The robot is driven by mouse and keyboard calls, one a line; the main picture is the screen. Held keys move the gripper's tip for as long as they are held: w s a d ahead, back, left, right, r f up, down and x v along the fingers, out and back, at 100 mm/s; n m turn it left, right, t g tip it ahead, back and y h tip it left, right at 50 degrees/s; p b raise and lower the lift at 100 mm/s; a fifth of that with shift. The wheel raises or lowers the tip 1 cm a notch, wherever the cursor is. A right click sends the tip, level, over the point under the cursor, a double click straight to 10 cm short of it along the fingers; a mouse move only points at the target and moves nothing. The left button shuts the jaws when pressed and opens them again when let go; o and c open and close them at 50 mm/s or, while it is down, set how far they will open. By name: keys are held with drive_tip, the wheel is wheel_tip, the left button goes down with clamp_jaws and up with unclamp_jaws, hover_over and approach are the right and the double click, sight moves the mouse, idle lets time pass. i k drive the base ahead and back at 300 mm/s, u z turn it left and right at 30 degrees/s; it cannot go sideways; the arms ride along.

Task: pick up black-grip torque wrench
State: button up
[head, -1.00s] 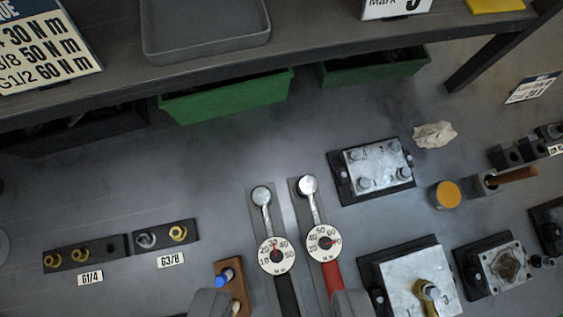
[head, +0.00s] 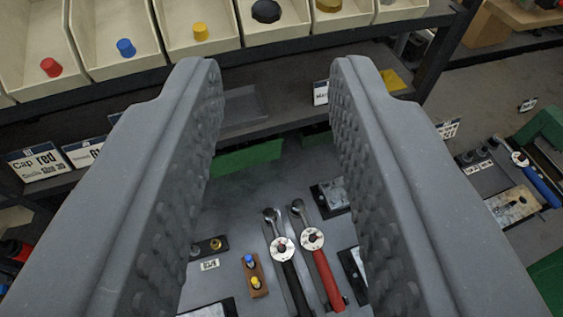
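The black-grip torque wrench (head: 284,254) lies on the grey bench between my gripper's fingers in the picture, its round dial and silver head pointing away. A red-grip torque wrench (head: 318,262) lies close beside it on the right, nearly parallel, also with a round dial. My gripper (head: 275,80) is open and empty, with its two grey studded fingers wide apart. It appears to be above the bench, touching neither wrench. The fingers hide parts of the bench on both sides.
A wooden block (head: 255,278) with blue and yellow pieces stands left of the wrenches. A metal valve block (head: 333,196) sits close on the right. Behind are a shelf with a grey tray (head: 245,106), a green bin (head: 247,160) and cream bins (head: 198,20) with coloured caps.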

sight(269, 213)
drive_tip(key=u, duration=0.5)
drive_tip(key=k, duration=1.15)
drive_tip(key=u, duration=0.1)
